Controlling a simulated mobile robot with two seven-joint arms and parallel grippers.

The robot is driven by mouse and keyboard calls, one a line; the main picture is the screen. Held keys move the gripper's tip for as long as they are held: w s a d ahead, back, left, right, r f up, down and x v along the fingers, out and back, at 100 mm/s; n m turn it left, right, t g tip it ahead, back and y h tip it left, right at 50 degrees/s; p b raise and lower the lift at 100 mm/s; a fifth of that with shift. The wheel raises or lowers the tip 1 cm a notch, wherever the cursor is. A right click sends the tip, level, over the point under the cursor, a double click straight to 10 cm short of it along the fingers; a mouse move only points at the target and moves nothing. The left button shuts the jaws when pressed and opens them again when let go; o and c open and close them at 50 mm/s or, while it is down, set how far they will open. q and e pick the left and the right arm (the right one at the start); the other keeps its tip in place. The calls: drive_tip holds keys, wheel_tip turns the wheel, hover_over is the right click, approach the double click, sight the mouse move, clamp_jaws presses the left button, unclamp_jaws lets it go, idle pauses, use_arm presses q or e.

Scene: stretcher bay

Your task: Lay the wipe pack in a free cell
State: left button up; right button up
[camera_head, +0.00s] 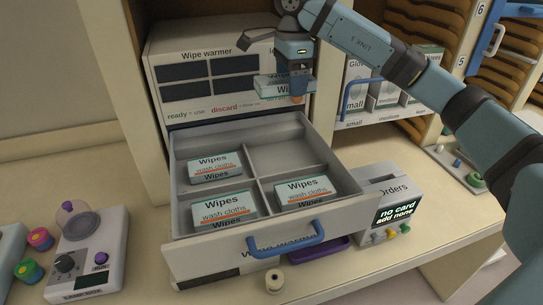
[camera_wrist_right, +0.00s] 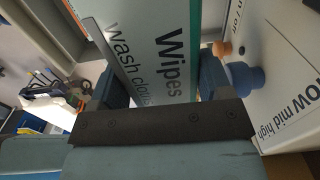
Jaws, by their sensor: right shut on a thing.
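My right gripper (camera_head: 298,88) is shut on a wipe pack (camera_head: 268,86), holding it above the back right of the open drawer, close to the wipe warmer's front (camera_head: 205,60). The held wipe pack also shows in the right wrist view (camera_wrist_right: 150,45), between the fingers. The open drawer (camera_head: 360,208) has four cells split by a cross divider. Packs lie in the back left cell (camera_head: 215,166), the front left cell (camera_head: 222,207) and the front right cell (camera_head: 302,190). The back right cell (camera_head: 280,156) is empty. My left gripper is not in view.
An orders box (camera_head: 390,208) with a small screen stands right of the drawer. A dial device (camera_head: 88,262) stands left. A blue handle (camera_head: 288,240) is on the drawer front. A small cream roll (camera_head: 274,281) lies on the counter before it. Shelves with glove boxes stand behind right.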

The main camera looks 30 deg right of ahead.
hover_over(288, 158)
wheel_tip(288, 158, down, 16)
drive_tip(key=shift+d+r, duration=0.1)
drive_tip(key=shift+r, duration=0.15)
wheel_tip(288, 158, down, 4)
drive_tip(key=shift+r+p, duration=0.2)
drive_tip(key=shift+p, duration=0.3)
drive_tip(key=shift+f, duration=0.2)
drive_tip(key=shift+f+b, duration=0.25)
drive_tip(key=shift+b, duration=0.05)
drive_tip(key=o, duration=1)
drive_tip(key=shift+r, duration=0.1)
drive_tip(key=shift+c, duration=0.2)
drive_tip(key=shift+r, duration=0.1)
